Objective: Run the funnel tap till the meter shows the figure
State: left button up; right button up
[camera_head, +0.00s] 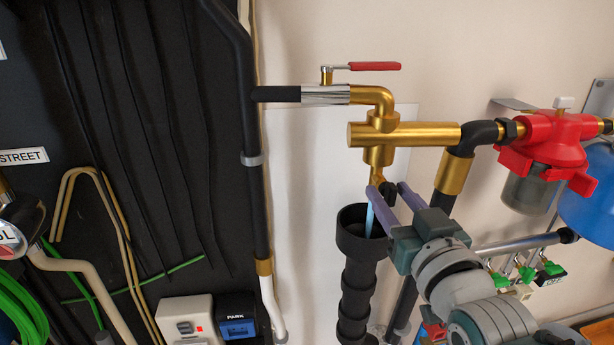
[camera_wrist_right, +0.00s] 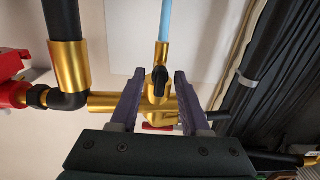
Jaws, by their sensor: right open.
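A brass tap (camera_head: 377,174) hangs below a brass pipe, with a small black handle (camera_wrist_right: 160,80) that shows in the right wrist view. A light blue water stream (camera_head: 369,218) runs from the tap into a black funnel (camera_head: 352,240); it also shows in the right wrist view (camera_wrist_right: 165,22). My right gripper (camera_head: 390,190) is open, with its purple fingers on either side of the black handle; I cannot tell whether they touch it. A dark blue box marked PARK (camera_head: 237,328) has a small lit display, too small to read. My left gripper is not in view.
A red lever (camera_head: 375,66) sits above the brass pipe. A red filter housing (camera_head: 545,145) and a blue vessel (camera_head: 590,185) are at right. Small green-handled valves (camera_head: 525,272) sit below them. A black pipe (camera_head: 250,120) and dark panel fill the left.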

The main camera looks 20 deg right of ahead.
jog(key=p+v, duration=0.1)
jog(key=v, duration=0.8)
jog(key=shift+s, duration=0.25)
jog(key=shift+r, duration=0.1)
jog(key=s+a+r+n+g+y+p, duration=0.2)
jog(key=s+a+r+g+p, duration=0.2)
jog(key=s+g, duration=0.35)
jog(key=s+a+r+n+g+y+p, duration=0.3)
jog(key=s+g+p, duration=0.2)
jog(key=s+g, duration=0.3)
notch_tip(320, 180, up, 37)
jog(key=t+p, duration=0.1)
jog(key=p, duration=3.6)
jog(key=shift+s+t, duration=0.35)
jog(key=shift+s, duration=0.15)
jog(key=shift+a, duration=0.15)
